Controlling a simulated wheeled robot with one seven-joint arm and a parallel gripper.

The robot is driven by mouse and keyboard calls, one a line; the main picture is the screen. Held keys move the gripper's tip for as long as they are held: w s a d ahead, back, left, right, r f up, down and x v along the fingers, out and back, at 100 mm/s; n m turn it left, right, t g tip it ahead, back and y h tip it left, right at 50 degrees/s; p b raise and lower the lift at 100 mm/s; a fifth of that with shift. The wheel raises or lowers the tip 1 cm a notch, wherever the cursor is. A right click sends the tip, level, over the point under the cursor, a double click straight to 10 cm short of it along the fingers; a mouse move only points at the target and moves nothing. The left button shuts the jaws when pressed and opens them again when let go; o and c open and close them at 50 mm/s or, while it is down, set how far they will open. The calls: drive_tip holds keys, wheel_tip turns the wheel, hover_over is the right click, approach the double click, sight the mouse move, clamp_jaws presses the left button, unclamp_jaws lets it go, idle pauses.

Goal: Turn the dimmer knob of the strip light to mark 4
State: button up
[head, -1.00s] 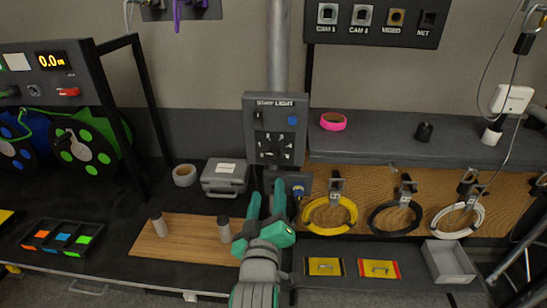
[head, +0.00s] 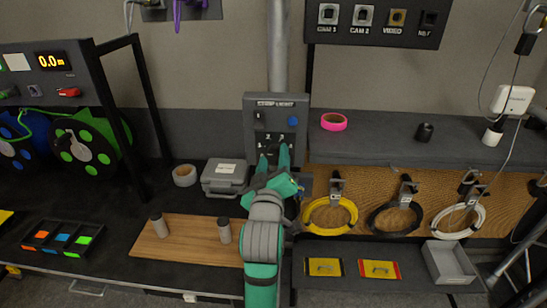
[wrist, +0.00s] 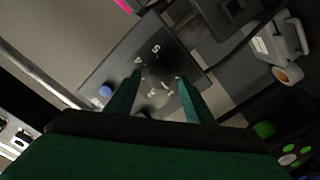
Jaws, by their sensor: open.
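The strip light box (head: 251,132) is a grey panel on a post, with a black dial plate carrying white numerals. It also shows tilted in the wrist view (wrist: 110,68). The dark dimmer knob (wrist: 160,76) lies between my fingertips in the wrist view; it blends with the dark plate and I cannot read where it points. In the head view my fingers hide most of it. My gripper (head: 274,155) is open, its green fingers reaching the lower dial area. In the wrist view my gripper (wrist: 160,80) has one finger on each side of the knob; contact cannot be told.
A blue button (head: 293,121) sits on the box's upper right. Right of my arm hang a yellow cable coil (head: 310,222), a black coil and a white coil. A grey case (head: 226,180) and a wooden board (head: 180,240) with two grey cylinders lie to the left.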

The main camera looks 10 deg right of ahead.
drive_tip(key=shift+w+d, duration=0.1)
drive_tip(key=shift+w, duration=0.35)
drive_tip(key=shift+d, duration=0.1)
drive_tip(key=c, duration=1)
drive_tip(key=shift+s, duration=0.1)
drive_tip(key=shift+c, duration=0.2)
